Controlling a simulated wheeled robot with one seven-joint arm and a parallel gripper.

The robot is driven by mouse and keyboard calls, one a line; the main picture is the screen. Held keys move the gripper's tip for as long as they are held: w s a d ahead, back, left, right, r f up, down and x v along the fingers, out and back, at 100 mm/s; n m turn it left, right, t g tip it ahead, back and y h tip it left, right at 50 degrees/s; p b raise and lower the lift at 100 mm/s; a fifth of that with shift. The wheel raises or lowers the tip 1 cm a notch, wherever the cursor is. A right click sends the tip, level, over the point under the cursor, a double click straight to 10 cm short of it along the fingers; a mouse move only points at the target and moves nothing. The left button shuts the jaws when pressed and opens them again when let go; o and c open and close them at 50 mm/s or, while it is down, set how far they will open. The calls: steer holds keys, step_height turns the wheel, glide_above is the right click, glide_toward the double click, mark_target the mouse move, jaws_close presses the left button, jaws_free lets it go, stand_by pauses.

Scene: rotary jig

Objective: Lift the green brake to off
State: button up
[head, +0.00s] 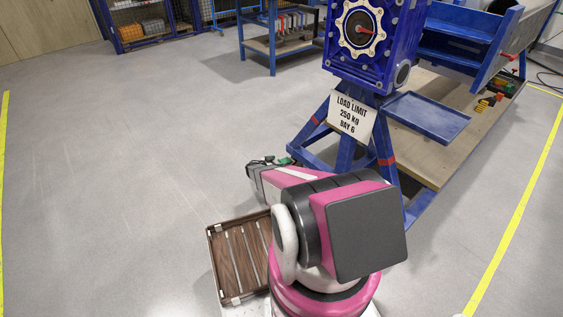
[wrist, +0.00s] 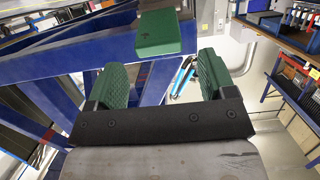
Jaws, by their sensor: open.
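The green brake shows in the wrist view as a green block-shaped handle (wrist: 167,34), at the top centre beside blue frame beams. My gripper (wrist: 162,77) has two green ribbed fingers standing apart, with a gap between them. The green handle is ahead of the fingertips and apart from them, roughly in line with the gap. In the head view my gripper (head: 270,161) is beside the lower part of the blue jig stand (head: 346,157). A small green patch shows there; I cannot tell whether it is a finger or the brake.
A blue jig head with a round dial (head: 361,28) tops the stand, above a "LOAD LIMIT 250 kg BAY 6" sign (head: 351,117). A blue tray (head: 427,116) juts out right. A wooden slatted crate (head: 213,259) is beside my arm. The floor at left is clear.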

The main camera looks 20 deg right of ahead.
steer(key=v, duration=0.4)
steer(key=shift+s+a+r, duration=0.1)
steer(key=shift+s+a, duration=0.05)
steer(key=shift+a, duration=0.25)
steer(key=s+a+r+n+g+y, duration=0.1)
steer(key=s+a+r+n+y, duration=0.3)
steer(key=s+r, duration=0.6)
steer(key=s+a+r+n+g+y, duration=0.2)
steer(key=s+a+r+n+y, duration=0.3)
steer(key=s+r, duration=0.5)
steer(key=s+a+r+n+g+y, duration=0.2)
steer(key=s+a+r+n+y, duration=0.3)
steer(key=s+r, duration=0.6)
step_height(320, 180, up, 4)
steer(key=shift+a+r, duration=0.1)
steer(key=shift+a, duration=0.5)
